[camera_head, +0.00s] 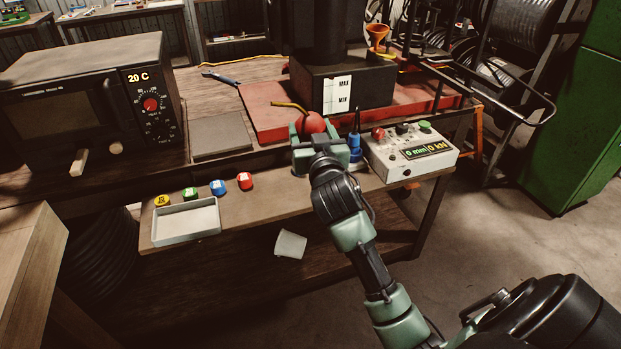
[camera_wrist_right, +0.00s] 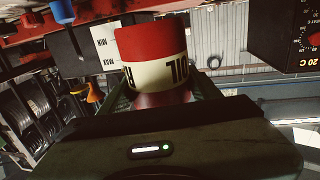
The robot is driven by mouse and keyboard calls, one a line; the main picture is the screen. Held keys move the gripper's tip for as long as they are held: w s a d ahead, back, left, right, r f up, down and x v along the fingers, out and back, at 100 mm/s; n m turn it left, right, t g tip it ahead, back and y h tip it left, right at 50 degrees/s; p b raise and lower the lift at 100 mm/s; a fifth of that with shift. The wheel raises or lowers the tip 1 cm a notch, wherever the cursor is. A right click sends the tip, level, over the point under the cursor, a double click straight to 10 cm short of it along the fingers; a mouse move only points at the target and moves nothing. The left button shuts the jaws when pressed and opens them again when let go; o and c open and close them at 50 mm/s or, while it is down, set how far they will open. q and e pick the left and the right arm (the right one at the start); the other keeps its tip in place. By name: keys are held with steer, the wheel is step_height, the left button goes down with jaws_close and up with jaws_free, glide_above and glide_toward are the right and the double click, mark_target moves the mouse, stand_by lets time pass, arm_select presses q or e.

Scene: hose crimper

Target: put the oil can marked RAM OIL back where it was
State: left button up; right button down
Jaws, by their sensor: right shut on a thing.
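The oil can (camera_head: 313,124) has a red top and a thin yellow spout in the head view. In the right wrist view the can (camera_wrist_right: 150,45) shows red with a cream band. Its dark lettering is partly cut off, with OIL upside down. My right gripper (camera_head: 312,143) is shut on the can, at the front of the bench before the red base (camera_head: 265,110). The gripper hides the can's lower part, so I cannot tell whether it touches the bench. My left gripper is not in view.
A blue item with a dark spout (camera_head: 355,143) stands close right of the gripper, beside the control box (camera_head: 410,153). A black tank (camera_head: 370,80) stands behind. Coloured caps (camera_head: 218,187) and a white tray (camera_head: 185,221) are at left. A grey pad (camera_head: 220,136) is bare.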

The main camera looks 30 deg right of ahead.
step_height(320, 180, down, 8)
steer(key=shift+r+b, duration=0.15)
steer(key=shift+b, duration=0.15)
steer(key=shift+f+b, duration=0.4)
steer(key=shift+f, duration=2.2)
steer(key=shift+f, duration=0.1)
steer(key=shift+c, duration=1.8)
jaws_free()
steer(key=shift+a, duration=0.1)
